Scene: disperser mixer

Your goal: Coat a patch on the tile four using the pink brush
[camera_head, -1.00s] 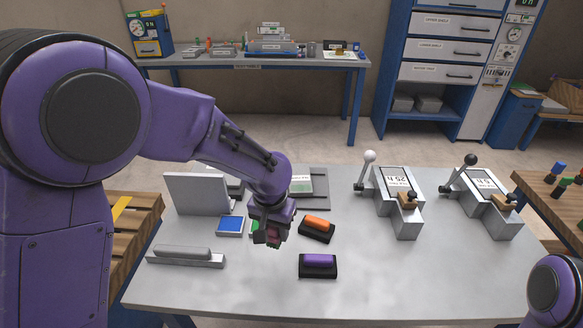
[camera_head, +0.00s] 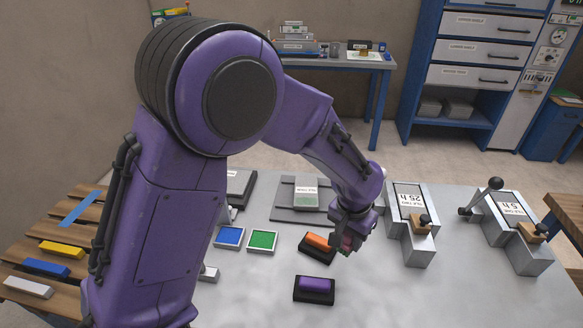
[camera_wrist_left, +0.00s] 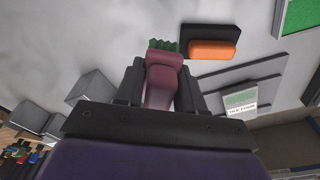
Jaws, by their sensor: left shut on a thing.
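My left gripper (camera_head: 347,240) is shut on the pink brush (camera_wrist_left: 163,78) and holds it above the table, right beside the orange brush. In the left wrist view, the gripper (camera_wrist_left: 160,85) grips the pink body, and the brush's tip shows green. A pale tile with a green face and a printed label (camera_head: 306,193) lies on a grey stand (camera_head: 290,214) behind the gripper. The tile also shows in the left wrist view (camera_wrist_left: 240,103), apart from the brush. The green paint tray (camera_head: 262,241) lies to the left. My right gripper is out of view.
An orange brush (camera_head: 319,239) and a purple brush (camera_head: 317,284) rest on black holders. A blue tray (camera_head: 229,236) sits beside the green one. Two grey lever devices (camera_head: 413,240) (camera_head: 521,250) stand at the right. The table's front right is clear.

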